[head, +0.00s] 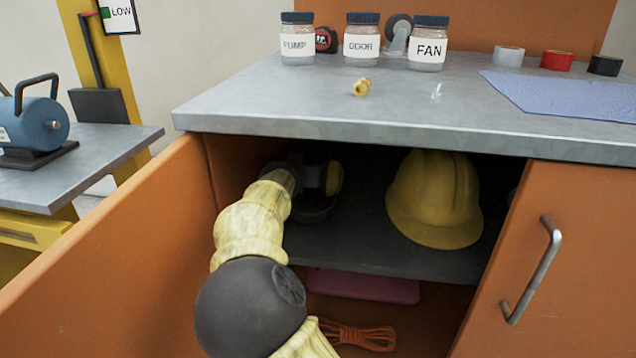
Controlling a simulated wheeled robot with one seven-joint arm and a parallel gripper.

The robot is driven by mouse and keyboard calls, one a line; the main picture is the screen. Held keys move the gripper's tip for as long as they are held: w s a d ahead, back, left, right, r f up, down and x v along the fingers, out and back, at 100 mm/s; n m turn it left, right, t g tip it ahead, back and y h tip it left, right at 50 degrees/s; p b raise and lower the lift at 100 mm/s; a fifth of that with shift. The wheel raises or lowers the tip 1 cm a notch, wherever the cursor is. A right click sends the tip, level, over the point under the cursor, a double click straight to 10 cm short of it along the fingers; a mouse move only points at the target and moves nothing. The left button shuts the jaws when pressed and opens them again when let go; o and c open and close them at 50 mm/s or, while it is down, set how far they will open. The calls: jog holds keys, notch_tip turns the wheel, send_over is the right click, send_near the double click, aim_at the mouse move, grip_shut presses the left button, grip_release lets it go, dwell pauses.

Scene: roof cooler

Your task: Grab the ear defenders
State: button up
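My arm reaches through the open cabinet door to the left part of the upper shelf. My gripper (308,176) is a dark shape at its end, against the dark interior; its fingers cannot be made out. Right beside it is a dark item with a yellow rounded part (335,178), and a dark curved part shows below it; these look like the ear defenders. My wrist and the shadow hide much of them. I cannot tell whether the gripper touches or holds them.
A yellow hard hat (434,198) sits to the right on the same shelf (370,256). The open orange door (120,250) flanks my arm on the left. The grey worktop (420,100) overhangs the opening. Orange cord (358,335) lies below.

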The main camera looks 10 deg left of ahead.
jog(key=shift+c, duration=0.5)
jog(key=c, duration=0.8)
jog(key=shift+r, duration=0.15)
jog(key=shift+r+p, duration=0.6)
jog(key=shift+p, duration=0.05)
notch_tip(320, 180, up, 3)
jog(key=shift+f+p, duration=0.1)
jog(key=shift+p, duration=1.15)
jog(key=s+p, duration=0.2)
jog(key=s, duration=0.3)
jog(key=s+p, duration=0.2)
jog(key=s, duration=0.4)
jog(key=s+p, duration=0.2)
jog(key=s, duration=0.4)
jog(key=shift+s+d+f+p, duration=0.1)
jog(key=shift+d+f+p, duration=0.15)
jog(key=shift+d+p, duration=0.15)
jog(key=shift+s+d+f, duration=0.1)
jog(key=shift+s, duration=0.25)
